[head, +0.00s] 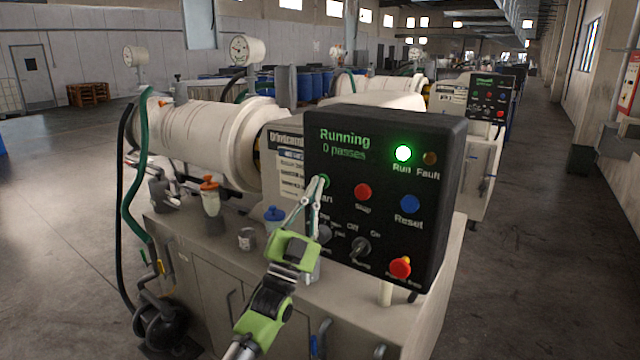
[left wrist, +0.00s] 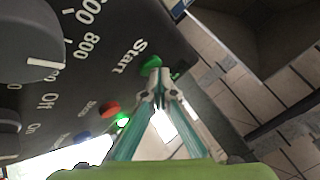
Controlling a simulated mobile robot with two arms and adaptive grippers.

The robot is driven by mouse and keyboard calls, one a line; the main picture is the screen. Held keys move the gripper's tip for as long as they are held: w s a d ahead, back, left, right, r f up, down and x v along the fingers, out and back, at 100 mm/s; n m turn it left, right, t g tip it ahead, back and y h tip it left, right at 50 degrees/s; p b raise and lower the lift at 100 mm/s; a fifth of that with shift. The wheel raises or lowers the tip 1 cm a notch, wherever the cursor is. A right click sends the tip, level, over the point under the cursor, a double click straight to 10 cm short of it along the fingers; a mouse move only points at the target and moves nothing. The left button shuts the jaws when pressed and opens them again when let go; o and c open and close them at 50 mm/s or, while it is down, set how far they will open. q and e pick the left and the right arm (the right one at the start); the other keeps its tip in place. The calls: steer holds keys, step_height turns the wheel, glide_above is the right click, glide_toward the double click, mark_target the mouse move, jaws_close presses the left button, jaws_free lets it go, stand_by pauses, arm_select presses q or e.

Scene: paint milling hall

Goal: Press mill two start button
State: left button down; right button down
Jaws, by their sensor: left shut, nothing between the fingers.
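The black control panel (head: 385,200) of the near mill faces me, with "Running" and "0 passes" in green and the green Run lamp (head: 403,153) lit. My left gripper (head: 322,180) is shut and empty, its fingertips at the green start button, which they mostly cover in the head view. In the left wrist view the green start button (left wrist: 151,63) shows just beyond the closed fingertips (left wrist: 160,74); whether they touch it I cannot tell. The red stop button (head: 363,191) and blue reset button (head: 410,204) are to the right. My right gripper is out of view.
Dark selector knobs (head: 361,247) and a red emergency button (head: 400,267) sit low on the panel. A blue-capped bottle (head: 274,217) and an orange-topped container (head: 210,196) stand on the bench left of my gripper. Another mill's panel (head: 490,100) stands behind.

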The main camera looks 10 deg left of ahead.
arm_select(q)
steer(key=shift+s+a, duration=0.1)
steer(key=shift+s, duration=0.05)
steer(key=shift+s+a+p, duration=0.2)
steer(key=shift+s+p, duration=0.35)
steer(key=shift+s, duration=0.15)
steer(key=s+p, duration=0.1)
steer(key=s+a+p, duration=0.1)
steer(key=s, duration=0.1)
steer(key=s+p, duration=0.1)
steer(key=shift+s+a, duration=0.35)
steer(key=shift+a, duration=0.05)
